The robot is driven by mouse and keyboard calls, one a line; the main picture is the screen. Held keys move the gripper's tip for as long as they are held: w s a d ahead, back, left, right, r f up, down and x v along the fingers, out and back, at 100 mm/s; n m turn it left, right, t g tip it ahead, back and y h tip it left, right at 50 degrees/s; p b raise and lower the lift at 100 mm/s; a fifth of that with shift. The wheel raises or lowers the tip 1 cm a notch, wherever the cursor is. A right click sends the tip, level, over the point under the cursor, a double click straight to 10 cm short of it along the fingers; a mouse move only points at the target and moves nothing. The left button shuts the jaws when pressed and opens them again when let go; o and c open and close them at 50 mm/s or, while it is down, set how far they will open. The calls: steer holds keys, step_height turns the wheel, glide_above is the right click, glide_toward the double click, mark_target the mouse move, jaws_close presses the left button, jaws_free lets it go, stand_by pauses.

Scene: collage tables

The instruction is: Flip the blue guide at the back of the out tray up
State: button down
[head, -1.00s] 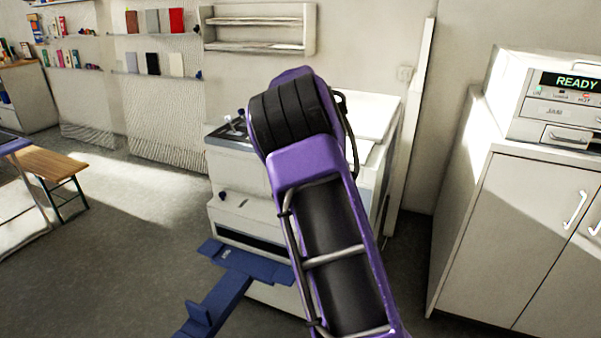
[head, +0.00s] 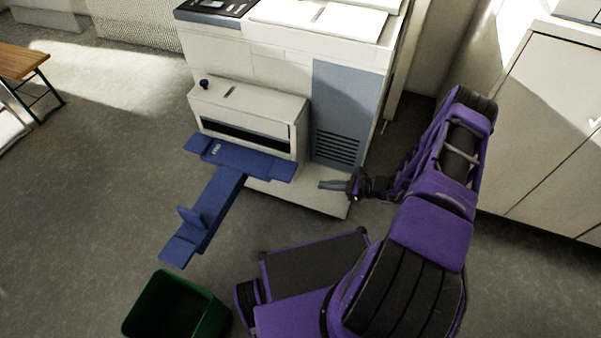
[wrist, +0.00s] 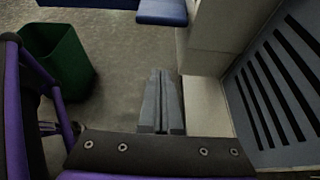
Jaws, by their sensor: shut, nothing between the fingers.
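The blue out tray (head: 224,192) sticks out from the front of the white copier (head: 255,95), with a wide crosspiece by the slot and a narrow arm reaching toward the lower left. A small blue upright tab (head: 190,216) stands on the arm near its outer end. I cannot tell for sure which part is the back guide. My gripper (head: 321,185) is shut and empty, pointing left, to the right of the tray and apart from it. In the wrist view my fingers (wrist: 161,74) are together, with a blue tray end (wrist: 162,12) beyond them.
A green bin (head: 172,305) stands on the floor below the tray's outer end. The copier's grey vented panel (head: 338,120) is beside my gripper. A cabinet (head: 550,120) stands at right. The floor left of the tray is clear.

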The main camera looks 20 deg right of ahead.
mark_target(283, 170)
steer(key=w+a, duration=0.5)
steer(key=a, duration=0.2)
steer(key=shift+w+a, duration=0.25)
steer(key=shift+a, duration=0.05)
stand_by(0.3)
